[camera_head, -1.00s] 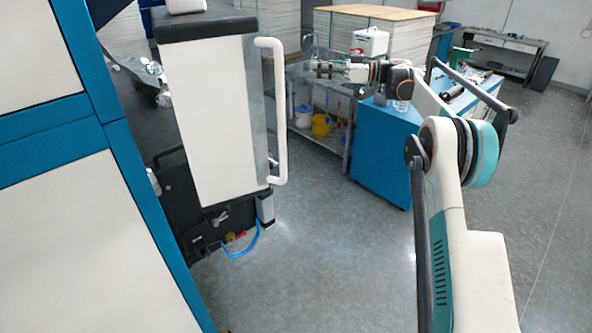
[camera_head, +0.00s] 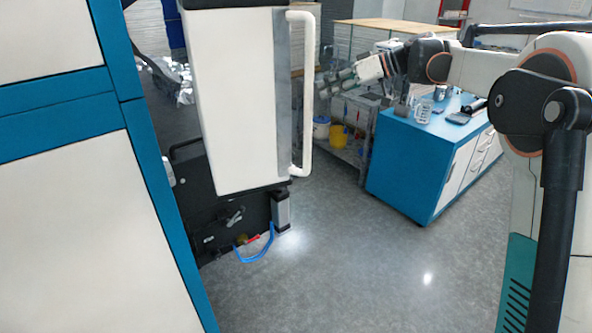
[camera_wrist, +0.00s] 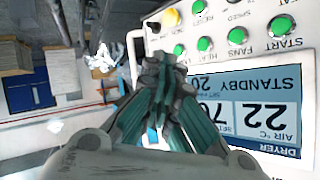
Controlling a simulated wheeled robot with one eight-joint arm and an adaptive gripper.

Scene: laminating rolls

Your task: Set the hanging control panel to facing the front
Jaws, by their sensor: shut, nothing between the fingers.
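The hanging control panel (camera_head: 235,100) is a tall off-white box with dark ends, in the left middle of the head view. A blank side faces the head camera, and a white bar handle (camera_head: 306,95) runs down its right edge. The wrist view shows its button and screen face (camera_wrist: 240,95), upside down, with several green buttons and a lit display. My gripper (camera_head: 330,85) is shut and empty, to the right of the handle. In the wrist view my gripper (camera_wrist: 165,85) overlaps the panel's edge near the handle (camera_wrist: 133,50); I cannot tell whether they touch.
A large white and blue machine (camera_head: 70,200) fills the left side. A blue cabinet (camera_head: 410,165) with tools on top stands behind my arm at right. A shelf with buckets (camera_head: 340,137) is behind my gripper. The grey floor (camera_head: 340,270) in front is clear.

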